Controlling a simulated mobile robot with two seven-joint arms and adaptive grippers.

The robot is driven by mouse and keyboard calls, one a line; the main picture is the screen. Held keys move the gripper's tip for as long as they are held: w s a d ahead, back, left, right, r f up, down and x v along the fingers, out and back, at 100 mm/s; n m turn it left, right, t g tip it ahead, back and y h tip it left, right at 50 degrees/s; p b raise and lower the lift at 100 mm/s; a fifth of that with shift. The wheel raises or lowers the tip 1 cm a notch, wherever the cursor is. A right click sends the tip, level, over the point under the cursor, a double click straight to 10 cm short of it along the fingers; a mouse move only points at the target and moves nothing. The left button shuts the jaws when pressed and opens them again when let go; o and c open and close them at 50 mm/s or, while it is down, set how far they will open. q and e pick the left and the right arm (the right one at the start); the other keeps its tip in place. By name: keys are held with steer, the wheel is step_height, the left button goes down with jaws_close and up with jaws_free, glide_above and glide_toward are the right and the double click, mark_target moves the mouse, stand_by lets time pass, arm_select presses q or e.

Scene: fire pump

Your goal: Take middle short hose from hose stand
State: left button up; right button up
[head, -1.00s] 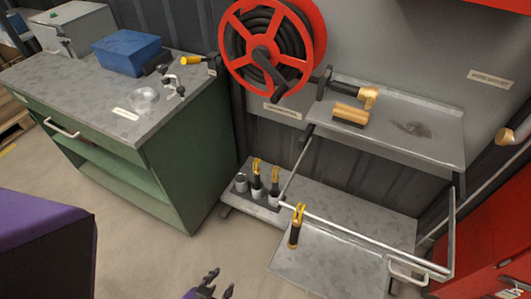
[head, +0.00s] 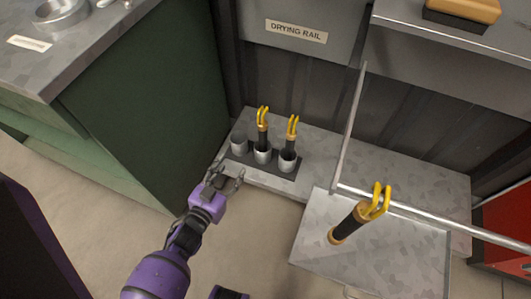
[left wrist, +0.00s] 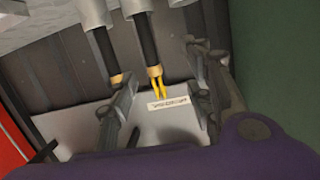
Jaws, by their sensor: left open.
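The middle short hose (head: 262,137), black with a yellow forked top, stands upright in the middle cup. My left gripper (head: 227,174) is open and empty, in front of the stand's left end. In the left wrist view, the middle hose (left wrist: 145,42) appears inverted between the finger lines (left wrist: 160,105), apparently beyond the tips. My right gripper is out of view.
Another yellow-topped hose (head: 347,226) is on the grey tray (head: 418,262) at right, by a metal rail (head: 430,216). A green cabinet (head: 160,110) stands close on the left. A label reads "DRYING RAIL" (head: 296,31). Floor in front of the stand is clear.

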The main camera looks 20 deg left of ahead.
mark_target(261, 140)
arm_select(q)
steer(key=w+d+f+b, duration=0.1)
steer(key=w+b, duration=0.2)
steer(key=w, duration=0.3)
steer(key=w+d+f+t+h+b, duration=0.1)
steer(key=w+f+b, duration=0.1)
steer(key=w, duration=0.4)
steer(key=w+d+f+m+t+h+b, duration=0.1)
steer(key=w+d+f+b, duration=0.1)
steer(key=w+b, duration=0.2)
steer(key=shift+w, duration=1.3)
steer(key=shift+r, duration=0.1)
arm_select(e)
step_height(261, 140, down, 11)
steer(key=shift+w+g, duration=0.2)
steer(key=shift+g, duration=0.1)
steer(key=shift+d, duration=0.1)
arm_select(q)
jaws_close()
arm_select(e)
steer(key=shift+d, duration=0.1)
